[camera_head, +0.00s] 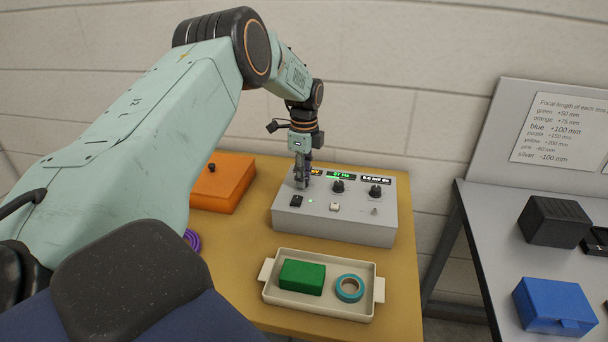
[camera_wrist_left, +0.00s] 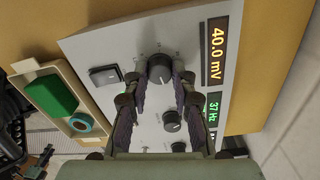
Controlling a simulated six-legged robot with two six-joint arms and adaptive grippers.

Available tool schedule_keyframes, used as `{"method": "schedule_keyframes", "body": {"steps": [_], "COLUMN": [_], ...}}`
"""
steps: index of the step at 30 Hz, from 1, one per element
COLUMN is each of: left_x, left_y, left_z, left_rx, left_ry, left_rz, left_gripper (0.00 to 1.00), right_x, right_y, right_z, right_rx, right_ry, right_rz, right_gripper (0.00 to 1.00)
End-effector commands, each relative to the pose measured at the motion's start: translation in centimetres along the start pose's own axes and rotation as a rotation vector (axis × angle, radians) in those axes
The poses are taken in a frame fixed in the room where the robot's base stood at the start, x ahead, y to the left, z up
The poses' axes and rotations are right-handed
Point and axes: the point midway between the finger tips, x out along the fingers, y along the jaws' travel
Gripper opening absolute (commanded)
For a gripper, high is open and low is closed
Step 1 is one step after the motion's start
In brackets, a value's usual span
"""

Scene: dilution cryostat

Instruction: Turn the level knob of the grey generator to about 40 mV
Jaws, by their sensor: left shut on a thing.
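The grey generator (camera_head: 335,222) stands on the yellow-brown table, with a row of displays and dark knobs on its sloped face. My left gripper (camera_head: 301,180) reaches down onto its left knob, which it hides in the head view. In the left wrist view this level knob (camera_wrist_left: 160,68) sits between the two fingers of my left gripper (camera_wrist_left: 160,82), which is shut on it. The orange display (camera_wrist_left: 214,55) beside it reads 40.0 mV. A green display (camera_wrist_left: 213,113) reads 37 Hz. My right gripper is not in view.
The middle knob (camera_head: 338,187) and right knob (camera_head: 375,191) are close by on the panel. A cream tray (camera_head: 316,312) with a green block (camera_head: 302,277) and teal tape roll (camera_head: 349,288) lies in front. An orange box (camera_head: 222,182) stands left. A grey table (camera_head: 490,235) is at right.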

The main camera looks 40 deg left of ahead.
Motion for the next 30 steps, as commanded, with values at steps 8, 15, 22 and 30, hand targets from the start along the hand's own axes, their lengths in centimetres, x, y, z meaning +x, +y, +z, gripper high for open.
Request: {"method": "schedule_keyframes", "body": {"steps": [8,15,22,30], "left_x": [0.1,0.0,-1.4,-6.8], "left_y": [0.1,0.0,-0.1,-0.1], "left_z": [0.1,0.1,0.0,0.0], "left_rx": [-0.001,-0.001,-0.001,-0.001], "left_ry": [-0.001,-0.001,0.001,0.0], "left_rz": [0.002,0.0,-0.003,-0.004], "left_gripper": [0.46,0.48,0.48,0.48], "right_x": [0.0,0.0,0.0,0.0], "right_y": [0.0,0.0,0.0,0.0], "right_z": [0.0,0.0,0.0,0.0], "right_rx": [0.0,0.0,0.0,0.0], "right_ry": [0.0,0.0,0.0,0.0], "right_rz": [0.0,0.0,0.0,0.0], "right_gripper": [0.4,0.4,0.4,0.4]}}
